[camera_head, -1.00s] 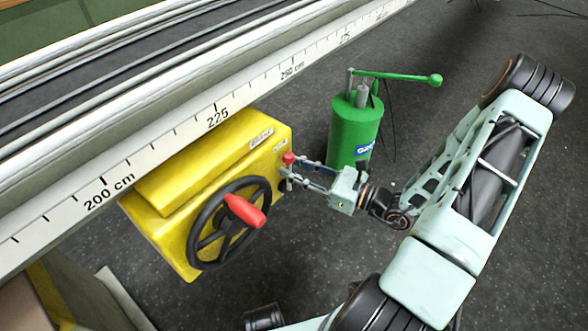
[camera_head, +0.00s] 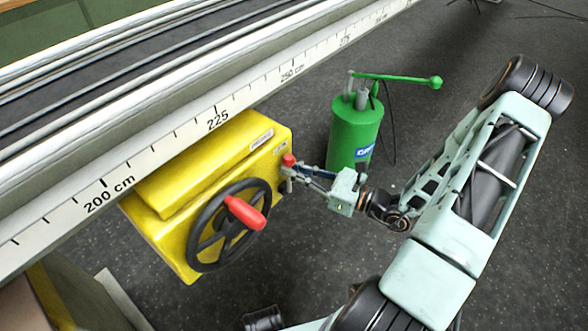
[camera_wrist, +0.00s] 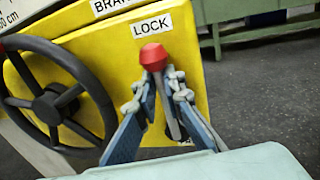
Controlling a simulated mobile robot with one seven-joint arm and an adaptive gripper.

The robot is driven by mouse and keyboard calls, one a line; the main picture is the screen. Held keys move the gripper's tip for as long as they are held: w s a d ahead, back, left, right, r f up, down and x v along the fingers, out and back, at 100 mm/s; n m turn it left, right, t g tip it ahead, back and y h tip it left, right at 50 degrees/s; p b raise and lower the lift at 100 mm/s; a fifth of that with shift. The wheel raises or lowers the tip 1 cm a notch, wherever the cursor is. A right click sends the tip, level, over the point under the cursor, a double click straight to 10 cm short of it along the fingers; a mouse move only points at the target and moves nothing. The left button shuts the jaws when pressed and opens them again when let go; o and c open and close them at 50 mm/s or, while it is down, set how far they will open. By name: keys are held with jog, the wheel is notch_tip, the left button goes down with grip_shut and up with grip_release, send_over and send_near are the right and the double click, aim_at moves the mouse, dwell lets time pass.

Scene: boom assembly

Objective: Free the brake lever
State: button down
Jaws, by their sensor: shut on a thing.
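The brake lever (camera_wrist: 154,58) has a red knob on a grey shaft and stands at the right side of the yellow box (camera_wrist: 198,85), in front of the LOCK label (camera_wrist: 150,25). Its red knob also shows in the head view (camera_head: 289,160). My gripper (camera_wrist: 157,92) is shut on the lever, with one finger on each side of the shaft just below the knob. In the head view my gripper (camera_head: 291,174) reaches the lever from the right. The lower end of the shaft is partly hidden by my gripper.
A black handwheel with a red handle (camera_head: 246,214) is on the box's front, left of my gripper. A green pump (camera_head: 354,132) with a long handle stands behind my gripper. A rail with a centimetre scale (camera_head: 160,150) runs above the box.

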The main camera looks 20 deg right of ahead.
jog(key=shift+d, duration=0.1)
jog(key=w+d+f+m+t+p, duration=0.1)
jog(key=w+d+f+m, duration=0.4)
jog(key=m, duration=0.9)
jog(key=shift+d+f+t+p, duration=0.35)
jog(key=shift+d+f+t, duration=0.15)
jog(key=shift+d+t, duration=0.4)
jog(key=c, duration=2)
grip_release()
jog(key=shift+c, duration=0.2)
